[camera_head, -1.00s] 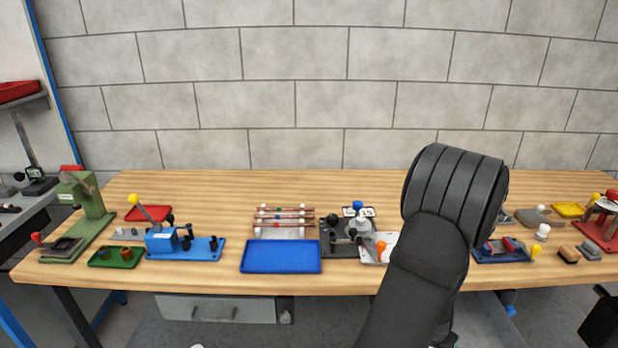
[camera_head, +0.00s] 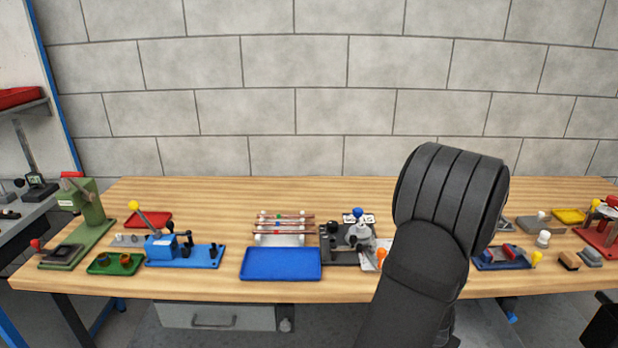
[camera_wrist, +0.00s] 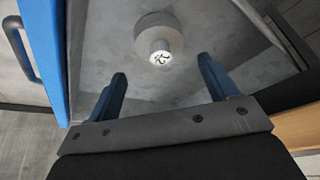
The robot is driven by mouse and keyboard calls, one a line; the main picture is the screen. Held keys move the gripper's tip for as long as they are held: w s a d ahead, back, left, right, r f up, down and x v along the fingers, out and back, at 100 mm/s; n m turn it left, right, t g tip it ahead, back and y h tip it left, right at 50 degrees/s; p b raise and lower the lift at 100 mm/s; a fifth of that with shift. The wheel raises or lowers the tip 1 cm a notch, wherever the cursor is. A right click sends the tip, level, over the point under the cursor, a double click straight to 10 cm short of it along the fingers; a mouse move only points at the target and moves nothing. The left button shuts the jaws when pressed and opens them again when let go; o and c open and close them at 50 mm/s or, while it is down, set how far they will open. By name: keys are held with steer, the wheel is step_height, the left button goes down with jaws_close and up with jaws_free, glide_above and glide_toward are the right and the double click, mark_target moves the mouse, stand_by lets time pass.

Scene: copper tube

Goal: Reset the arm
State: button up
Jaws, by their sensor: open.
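My gripper (camera_wrist: 160,88) shows in the wrist view with its two blue fingers apart and nothing between them. Beyond the fingertips is a grey surface with a round grey fitting (camera_wrist: 159,45) that has a pale, marked end; I cannot tell how far off it is. In the head view my dark arm rises in front of the bench at the right of centre, and the gripper itself is hidden there. Copper tubes (camera_head: 284,223) lie across a pale rack on the bench.
The wooden workbench (camera_head: 240,190) holds a blue tray (camera_head: 280,264), a blue lever fixture (camera_head: 186,254), a green press (camera_head: 90,205), a dark fixture (camera_head: 345,245) and a green tray (camera_head: 116,263). More fixtures stand at the right. A drawer (camera_head: 215,317) hangs below. The bench's back strip is clear.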

steer(key=shift+x, duration=3.45)
steer(key=shift+r, duration=1.35)
step_height(320, 180, up, 7)
steer(key=w+d+r+m, duration=0.2)
steer(key=w+d+r, duration=0.3)
steer(key=d+r, duration=0.3)
steer(key=shift+m+g+h, duration=0.3)
steer(key=shift+g+h, duration=0.1)
steer(key=shift+r, duration=0.1)
